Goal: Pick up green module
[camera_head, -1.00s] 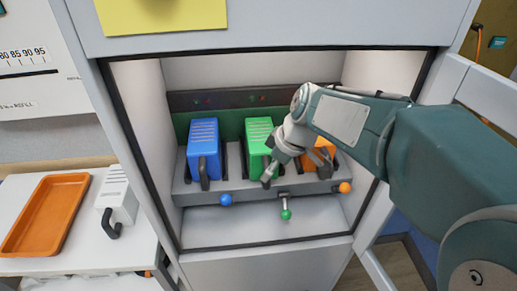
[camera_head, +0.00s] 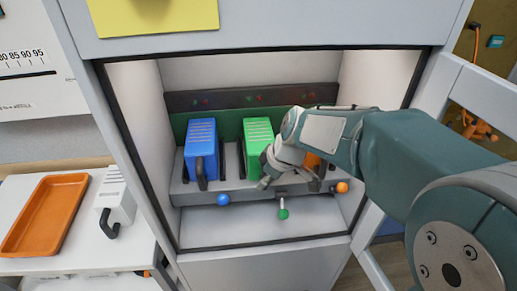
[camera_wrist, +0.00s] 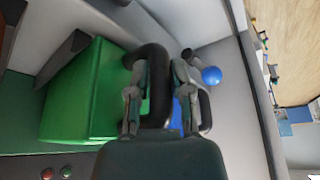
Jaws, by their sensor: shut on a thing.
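The green module (camera_head: 259,137) stands upright in its slot inside the open cabinet, between the blue and orange modules. In the wrist view the green module (camera_wrist: 85,95) fills the left middle, with its black handle (camera_wrist: 153,60) between my fingers. My gripper (camera_wrist: 158,95) is shut on that handle. In the head view my gripper (camera_head: 265,180) is at the front of the green module, and the wrist hides part of its lower right side and the handle.
The blue module (camera_head: 201,145) stands to the left and the orange module (camera_head: 312,160) is mostly hidden behind my wrist. A lever with a green ball (camera_head: 283,214) hangs below. An orange tray (camera_head: 45,215) and white module (camera_head: 116,200) are on the left side table.

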